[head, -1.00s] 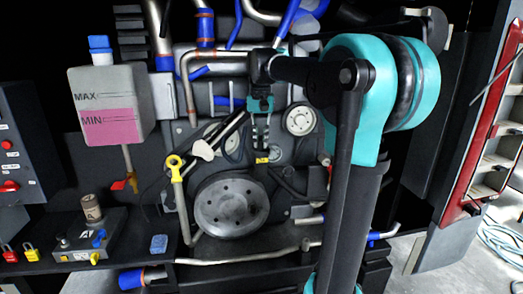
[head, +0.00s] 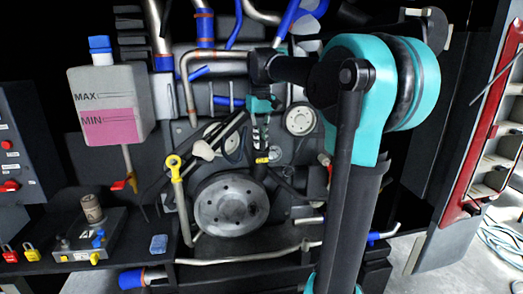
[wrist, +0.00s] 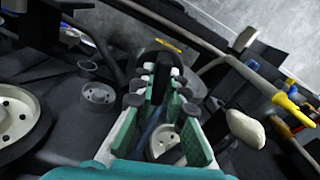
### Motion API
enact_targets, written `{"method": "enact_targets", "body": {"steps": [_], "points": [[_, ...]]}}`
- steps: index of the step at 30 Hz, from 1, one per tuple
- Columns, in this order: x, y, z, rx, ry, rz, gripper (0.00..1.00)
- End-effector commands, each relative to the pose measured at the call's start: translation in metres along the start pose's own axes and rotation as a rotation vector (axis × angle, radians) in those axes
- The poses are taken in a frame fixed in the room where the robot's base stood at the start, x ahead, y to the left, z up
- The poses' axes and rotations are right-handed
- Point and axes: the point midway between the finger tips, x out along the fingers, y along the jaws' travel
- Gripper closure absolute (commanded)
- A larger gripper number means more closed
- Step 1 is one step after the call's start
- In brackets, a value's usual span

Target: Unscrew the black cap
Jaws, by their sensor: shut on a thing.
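My gripper (head: 262,146) points down in front of the engine in the head view. It also shows in the wrist view (wrist: 163,82), where its fingers with green inner pads are closed around a dark piece. That piece looks like the black cap (wrist: 161,70), a rounded black shape between the fingertips. A yellow label (wrist: 168,46) lies just beyond it, and a yellow band (head: 263,160) shows below the fingertips in the head view. The fingers hide much of the cap, so I cannot tell how far it is turned or whether it sits on its neck.
A large grey pulley (head: 231,204) is just below and left of my gripper. A yellow-ringed dipstick (head: 173,162) stands further left. A white tank with pink liquid (head: 110,103) hangs at the left. Pipes and hoses crowd the space around the gripper.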

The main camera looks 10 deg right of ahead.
Motion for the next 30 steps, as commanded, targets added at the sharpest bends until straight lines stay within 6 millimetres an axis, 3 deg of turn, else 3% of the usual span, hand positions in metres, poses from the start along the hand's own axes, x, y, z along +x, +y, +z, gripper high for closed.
{"method": "enact_targets", "body": {"steps": [2, 3, 9, 15, 20, 30], "points": [[0.0, 0.0, 0.0, 0.001, 0.0, 0.0, 1.0], [0.0, 0.0, 0.0, 0.002, 0.0, 0.0, 0.86], [0.0, 0.0, 0.0, 0.003, 0.0, 0.0, 0.63], [0.0, 0.0, 0.0, 0.004, 0.0, 0.0, 0.63], [0.0, 0.0, 0.0, 0.004, 0.0, 0.0, 0.46], [-0.0031, 0.0, -0.0001, 0.004, 0.0, 0.0, 0.46]]}}
